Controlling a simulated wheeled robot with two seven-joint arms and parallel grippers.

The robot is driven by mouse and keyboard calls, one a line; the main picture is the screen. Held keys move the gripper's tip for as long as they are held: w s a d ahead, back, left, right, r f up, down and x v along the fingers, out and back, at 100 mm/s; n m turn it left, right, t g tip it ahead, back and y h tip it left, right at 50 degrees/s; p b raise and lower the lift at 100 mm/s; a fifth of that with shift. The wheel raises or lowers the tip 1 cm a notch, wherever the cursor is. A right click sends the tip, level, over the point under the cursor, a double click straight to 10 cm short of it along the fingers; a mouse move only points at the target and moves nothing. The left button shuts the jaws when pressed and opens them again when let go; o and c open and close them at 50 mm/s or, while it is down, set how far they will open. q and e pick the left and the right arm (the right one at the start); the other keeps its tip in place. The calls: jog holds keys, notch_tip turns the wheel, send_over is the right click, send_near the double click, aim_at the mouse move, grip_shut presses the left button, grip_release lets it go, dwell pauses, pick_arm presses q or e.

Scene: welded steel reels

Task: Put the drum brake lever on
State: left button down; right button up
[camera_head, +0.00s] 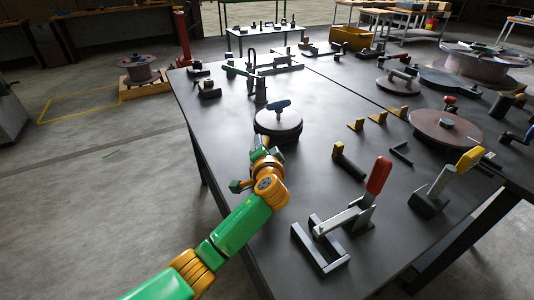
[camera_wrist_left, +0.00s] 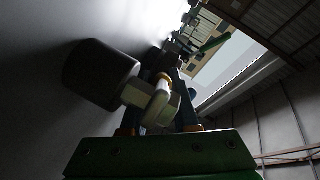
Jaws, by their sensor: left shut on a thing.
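My left gripper (camera_head: 261,152) is above the near-left edge of the dark table, just in front of a round drum (camera_head: 278,121) with a blue handle on top. In the left wrist view the gripper (camera_wrist_left: 160,112) is shut on a pale piece joined to a thick dark cylindrical end; I take this to be the drum brake lever (camera_wrist_left: 101,75). The arm and gripper hide most of it in the head view. I cannot tell whether it touches the drum. My right gripper is out of view.
A red-handled clamp (camera_head: 378,176) and a yellow-handled clamp (camera_head: 468,160) stand to the right on the table (camera_head: 330,100). A wide brown disc (camera_head: 447,131) is further right. The table's middle has some clear room.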

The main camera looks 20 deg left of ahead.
pick_arm(q)
jog(key=n+y+b, duration=0.1)
jog(key=a+n+g+y+b, duration=0.1)
jog(key=g+y+b, duration=0.1)
jog(key=shift+s+a+f+n, duration=0.25)
jog(key=shift+a+f+n, duration=0.05)
jog(key=shift+f+n, duration=0.1)
jog(key=shift+s+a+r+n+g+y+b, duration=0.25)
jog(key=shift+a+n+g+y+b, duration=0.2)
jog(key=shift+n+g+y+b, duration=0.3)
jog(key=c, duration=0.7)
grip_release()
jog(key=shift+r, duration=0.1)
